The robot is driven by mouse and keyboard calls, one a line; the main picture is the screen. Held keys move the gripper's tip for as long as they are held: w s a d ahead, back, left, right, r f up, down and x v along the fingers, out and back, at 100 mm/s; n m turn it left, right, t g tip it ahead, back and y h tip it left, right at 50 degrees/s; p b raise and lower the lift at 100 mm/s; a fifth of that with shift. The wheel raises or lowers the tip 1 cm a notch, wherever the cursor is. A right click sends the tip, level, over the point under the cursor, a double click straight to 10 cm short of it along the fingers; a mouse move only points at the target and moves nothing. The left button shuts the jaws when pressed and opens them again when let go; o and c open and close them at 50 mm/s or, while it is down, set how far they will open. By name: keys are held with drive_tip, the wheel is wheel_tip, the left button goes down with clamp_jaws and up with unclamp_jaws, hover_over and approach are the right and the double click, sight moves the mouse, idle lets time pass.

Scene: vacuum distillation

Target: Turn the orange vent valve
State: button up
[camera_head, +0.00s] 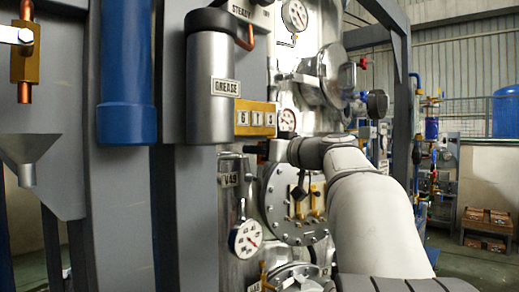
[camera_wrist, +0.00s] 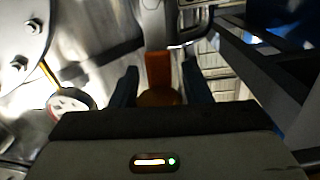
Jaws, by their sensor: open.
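The orange vent valve (camera_wrist: 158,66) shows in the wrist view as an upright orange handle with a rounder, darker orange part nearer me. My gripper (camera_wrist: 160,76) is open, with one dark finger on each side of the orange handle. Gaps show between the handle and both fingers, and I see no contact. In the head view my arm reaches in from the lower right to the metal column, and I cannot make out the valve or the fingertips there.
A pressure gauge (camera_head: 246,239) and a bolted round flange (camera_head: 287,230) are below. In the wrist view, a gauge (camera_wrist: 70,104) is left of the gripper and dark frame bars (camera_wrist: 250,50) are right.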

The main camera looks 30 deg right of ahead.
clamp_jaws()
idle(0.3)
drive_tip(key=shift+d, duration=0.1)
